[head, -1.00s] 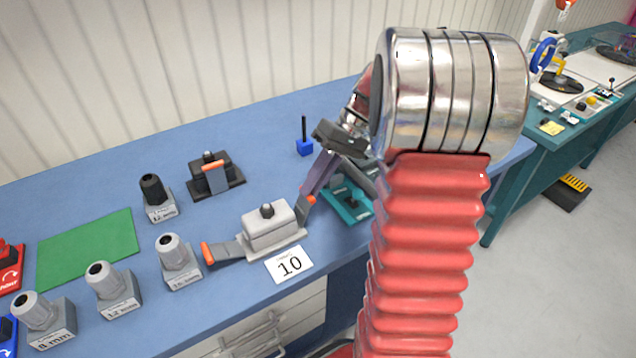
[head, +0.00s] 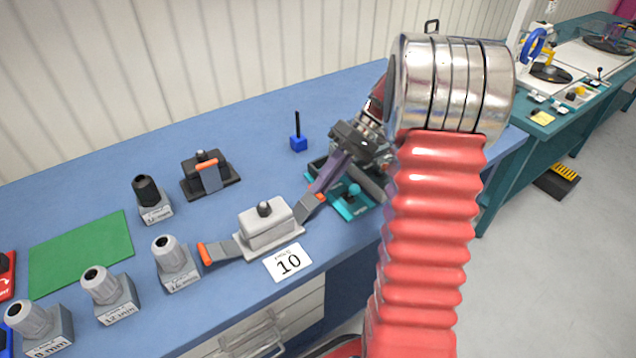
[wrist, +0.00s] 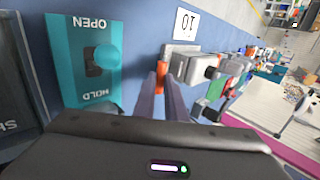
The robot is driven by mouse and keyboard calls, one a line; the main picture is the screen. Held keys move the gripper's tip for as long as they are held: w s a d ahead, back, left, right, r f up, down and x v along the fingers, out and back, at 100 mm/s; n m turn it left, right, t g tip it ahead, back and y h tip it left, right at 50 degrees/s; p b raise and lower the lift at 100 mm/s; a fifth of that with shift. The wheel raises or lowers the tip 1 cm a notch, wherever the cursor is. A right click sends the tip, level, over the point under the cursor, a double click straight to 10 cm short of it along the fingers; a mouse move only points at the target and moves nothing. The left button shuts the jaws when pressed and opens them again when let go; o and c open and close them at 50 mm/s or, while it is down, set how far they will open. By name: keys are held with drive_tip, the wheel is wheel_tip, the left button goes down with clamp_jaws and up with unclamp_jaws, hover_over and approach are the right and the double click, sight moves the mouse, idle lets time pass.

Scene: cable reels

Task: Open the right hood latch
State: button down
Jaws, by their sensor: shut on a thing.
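The grey hood (head: 266,224) with a dark knob sits on the blue bench behind the card marked 10. Its right latch (head: 311,207) is a grey lever with an orange tip, lying outward to the right of the hood. Its left latch (head: 222,251) lies swung outward on the other side. My gripper (head: 320,189) is shut on the right latch at its orange tip. In the wrist view, the fingers (wrist: 161,95) meet at the orange tip (wrist: 162,77), and the hood (wrist: 190,66) is just beyond. The fingers partly hide the latch.
A teal OPEN/HOLD base with a lever (head: 352,195) stands close to the right of my gripper. A black hood (head: 210,177) stands behind left. Several grey glands (head: 172,262) and a green mat (head: 82,252) are at left.

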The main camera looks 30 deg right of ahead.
idle(0.3)
drive_tip(key=c, duration=1.8)
unclamp_jaws()
drive_tip(key=shift+s, duration=0.1)
drive_tip(key=v, duration=1.3)
drive_tip(key=shift+d+r, duration=0.25)
drive_tip(key=shift+d, duration=0.1)
drive_tip(key=shift+a, duration=0.1)
